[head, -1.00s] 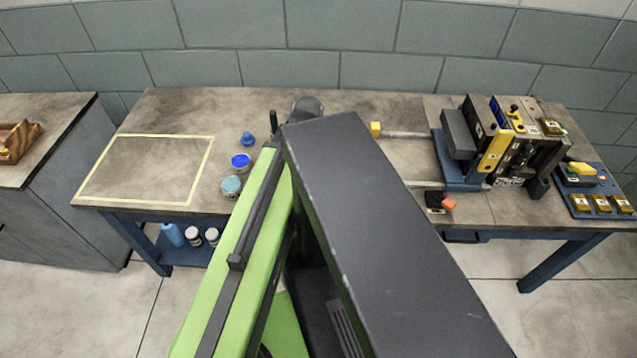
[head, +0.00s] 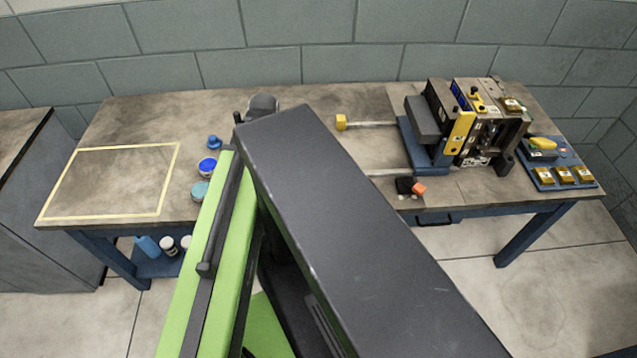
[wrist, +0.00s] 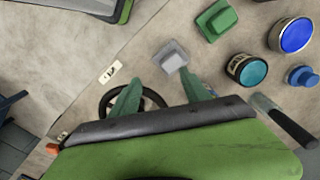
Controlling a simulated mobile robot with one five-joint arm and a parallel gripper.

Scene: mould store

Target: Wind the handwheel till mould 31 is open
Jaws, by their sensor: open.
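The handwheel, a black ring (wrist: 158,98), shows in the wrist view just beyond my gripper, partly covered by the left finger. My gripper (wrist: 161,77) is open, with its two green fingers apart and nothing seen between them. Whether the left finger touches the wheel I cannot tell. In the head view my arm hides the wheel and my gripper. A mould stack with a yellow bar (head: 460,138) stands on a blue base (head: 423,152) at the right of the bench. Its number is too small to read, and I cannot tell whether it is open.
A blue jar (wrist: 292,35), teal jar (wrist: 246,70), green block (wrist: 217,20) and grey block (wrist: 171,56) lie near my gripper. A blue tray (head: 540,174) is far right.

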